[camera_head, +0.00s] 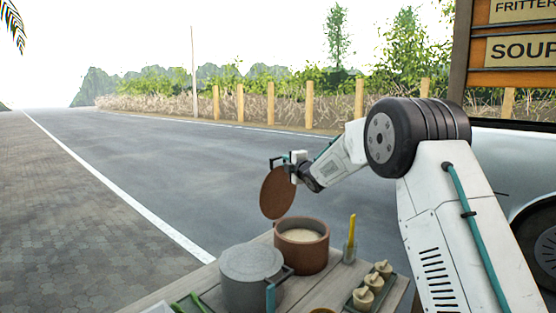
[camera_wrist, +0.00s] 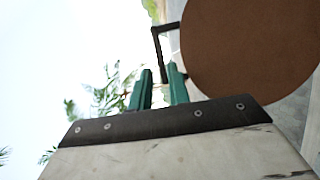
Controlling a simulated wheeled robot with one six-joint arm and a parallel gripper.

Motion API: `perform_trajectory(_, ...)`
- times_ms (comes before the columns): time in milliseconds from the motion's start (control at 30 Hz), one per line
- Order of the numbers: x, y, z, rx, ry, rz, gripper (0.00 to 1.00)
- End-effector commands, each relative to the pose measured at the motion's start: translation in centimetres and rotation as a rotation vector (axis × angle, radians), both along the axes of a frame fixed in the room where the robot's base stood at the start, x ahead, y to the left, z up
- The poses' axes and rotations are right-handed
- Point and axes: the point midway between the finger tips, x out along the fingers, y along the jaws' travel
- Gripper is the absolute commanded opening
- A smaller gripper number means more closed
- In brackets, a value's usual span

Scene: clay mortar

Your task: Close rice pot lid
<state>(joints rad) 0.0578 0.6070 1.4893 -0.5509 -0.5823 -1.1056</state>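The brown round rice pot lid (camera_head: 276,193) stands steeply tilted above the left rim of the brown rice pot (camera_head: 302,256). The pot is uncovered, and pale rice shows inside. In the wrist view the flat brown lid (camera_wrist: 250,50) fills the upper right, with a dark bracket handle (camera_wrist: 158,55) on its left side. My gripper (camera_head: 286,162) is at the lid's upper edge in the head view. In the wrist view its green fingers (camera_wrist: 162,80) stand a little apart, with the handle's lower end seen between them. I cannot tell whether they touch it.
A grey lidded pot (camera_head: 250,279) stands left of the rice pot. A cup with a yellow utensil (camera_head: 350,248) and a tray of small pale items (camera_head: 373,284) are to the right. Green items lie at the table's (camera_head: 190,290) left. Open air surrounds the lid.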

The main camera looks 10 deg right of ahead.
Motion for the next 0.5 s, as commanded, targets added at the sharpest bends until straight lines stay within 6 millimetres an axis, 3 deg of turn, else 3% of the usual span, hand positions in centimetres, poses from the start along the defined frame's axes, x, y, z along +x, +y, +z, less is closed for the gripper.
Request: perform_trajectory(500, 6.8, 1.7, -0.1, 0.0, -0.003, 0.002, 0.18)
